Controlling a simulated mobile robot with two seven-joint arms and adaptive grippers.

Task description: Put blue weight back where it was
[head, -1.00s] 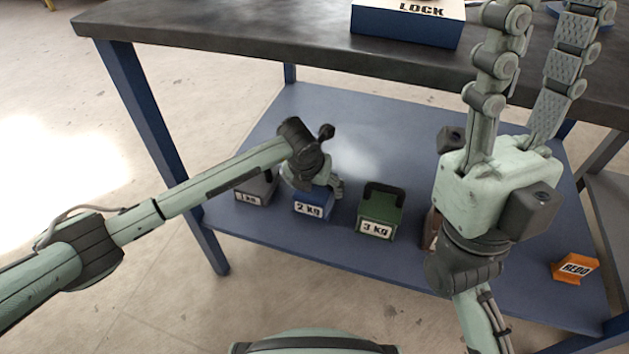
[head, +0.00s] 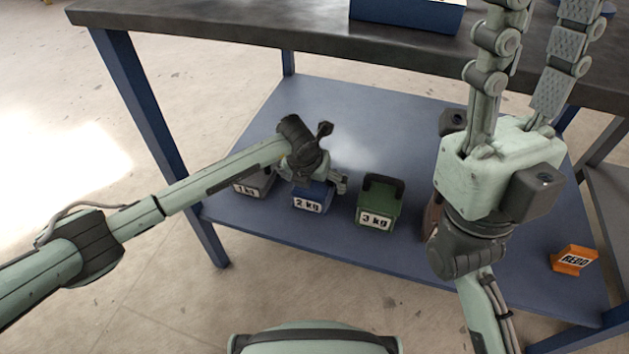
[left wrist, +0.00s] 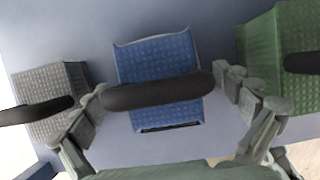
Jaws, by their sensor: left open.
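The blue weight (head: 312,197), labelled 2 kg, stands on the lower blue shelf (head: 345,118) between the grey 1 kg weight and the green 3 kg weight. In the left wrist view the blue weight (left wrist: 158,62) shows from above with its black handle (left wrist: 158,91) across it. My left gripper (head: 322,185) is right over it; in the left wrist view its open fingers (left wrist: 165,105) are on either side of the handle, apart from it. My right gripper (head: 540,70) is raised at the right, its two fingers spread apart and nothing between them.
The grey weight (head: 255,183) and the green weight (head: 378,203) stand close on either side. A brown weight (head: 431,218) is partly hidden behind my right arm. An orange REDO block (head: 574,259) sits at the shelf's right. The dark tabletop (head: 250,35) overhangs the shelf's back.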

